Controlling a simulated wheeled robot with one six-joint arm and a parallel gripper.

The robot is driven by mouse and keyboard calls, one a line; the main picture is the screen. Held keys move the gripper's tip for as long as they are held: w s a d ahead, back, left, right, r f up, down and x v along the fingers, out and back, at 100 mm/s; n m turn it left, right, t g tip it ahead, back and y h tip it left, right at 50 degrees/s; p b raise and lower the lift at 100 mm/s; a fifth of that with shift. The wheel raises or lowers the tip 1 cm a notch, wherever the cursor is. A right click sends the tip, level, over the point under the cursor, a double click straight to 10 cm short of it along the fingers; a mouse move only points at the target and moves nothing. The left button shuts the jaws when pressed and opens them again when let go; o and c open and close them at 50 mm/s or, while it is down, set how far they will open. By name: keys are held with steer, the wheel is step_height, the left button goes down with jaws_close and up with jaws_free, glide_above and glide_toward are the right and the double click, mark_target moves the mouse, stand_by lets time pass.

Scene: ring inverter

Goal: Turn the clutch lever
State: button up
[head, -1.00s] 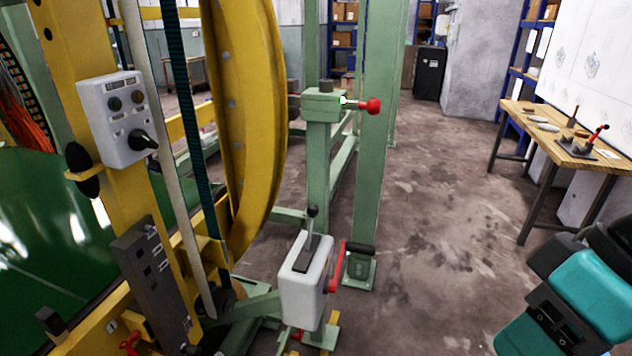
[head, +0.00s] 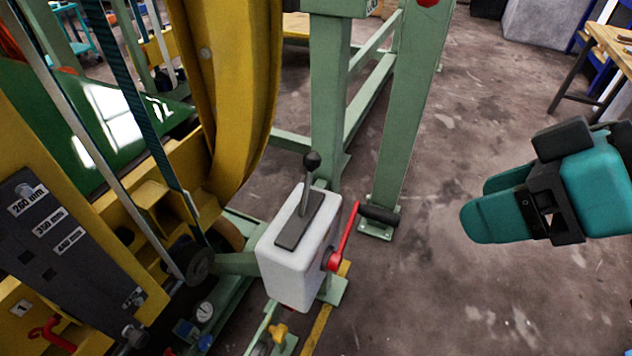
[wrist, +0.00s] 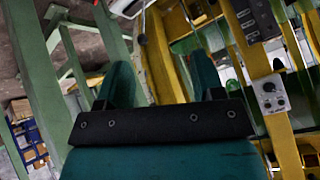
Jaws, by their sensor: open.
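A white box (head: 290,262) stands on the green frame in the middle of the head view. A lever with a black ball knob (head: 312,161) rises from the dark plate on its top. A red crank arm (head: 344,238) with a black handle (head: 379,214) is on the box's right side. I cannot tell from the pictures which of the two is the clutch lever. My teal gripper (head: 478,205) is to the right of the box, apart from both levers. In the wrist view its two fingers (wrist: 163,82) stand apart with nothing between them.
Green posts (head: 398,120) stand behind the box, and a yellow ring (head: 240,90) rises behind it on the left. A dark panel with size labels (head: 60,235) is at the left. The floor right of the box is clear. A wooden table (head: 610,45) is far right.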

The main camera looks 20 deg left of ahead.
steer(key=w+a+f+n+t+y+b, duration=0.1)
steer(key=w+a+f+n+y+b, duration=0.15)
steer(key=f+b, duration=0.25)
steer(key=w+a+f+n+t+y+b, duration=0.1)
steer(key=a+f+y+b, duration=0.1)
steer(key=a+f+b, duration=0.3)
steer(key=t+y+b, duration=0.4)
steer(key=b, duration=0.6)
glide_toward(319, 165)
steer(key=shift+n+h, duration=0.25)
steer(key=shift+n, duration=0.2)
steer(key=p+x, duration=0.1)
steer(key=x, duration=0.3)
steer(key=p+x, duration=0.2)
steer(key=x, duration=0.2)
steer(key=p+x, duration=0.2)
steer(key=x, duration=0.2)
steer(key=shift+s+r, duration=0.1)
steer(key=shift+r, duration=0.15)
jaws_close()
